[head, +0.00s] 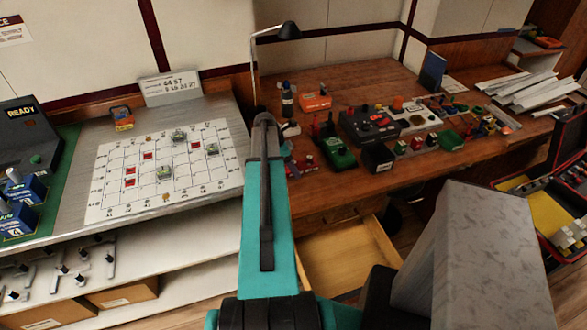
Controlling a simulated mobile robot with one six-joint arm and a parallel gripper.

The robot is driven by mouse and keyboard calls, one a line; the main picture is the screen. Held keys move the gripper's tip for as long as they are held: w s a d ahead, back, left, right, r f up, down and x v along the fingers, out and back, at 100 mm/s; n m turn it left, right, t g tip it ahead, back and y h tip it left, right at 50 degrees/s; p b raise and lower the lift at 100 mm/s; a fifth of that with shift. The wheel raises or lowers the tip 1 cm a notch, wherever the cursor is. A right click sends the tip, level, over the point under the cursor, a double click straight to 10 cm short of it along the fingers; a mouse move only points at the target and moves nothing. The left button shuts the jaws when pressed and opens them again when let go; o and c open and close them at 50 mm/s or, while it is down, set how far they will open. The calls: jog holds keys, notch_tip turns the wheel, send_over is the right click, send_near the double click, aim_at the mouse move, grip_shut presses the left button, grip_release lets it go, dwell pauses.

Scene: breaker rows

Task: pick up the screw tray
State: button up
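I cannot pick out the screw tray with certainty. Small trays or boxes of mixed parts sit close together on the right half of the wooden bench (340,185), too small to tell apart. Among them is a light grey piece with small coloured parts (416,145), which could be a tray. My teal arm rises up the middle of the head view and covers the gap between the metal table and the bench. I see no gripper fingers, and the bench items stand apart from the visible arm.
A black device with knobs (368,125), a green item (338,155) and a desk lamp (289,31) crowd the bench. An open drawer (345,255) juts out below. A gridded board (165,168) lies on the left table. A grey block (480,250) stands at front right.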

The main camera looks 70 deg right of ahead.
jog(key=shift+f, duration=0.2)
jog(key=shift+c, duration=0.5)
jog(key=c, duration=1.2)
jog(key=shift+r, duration=0.25)
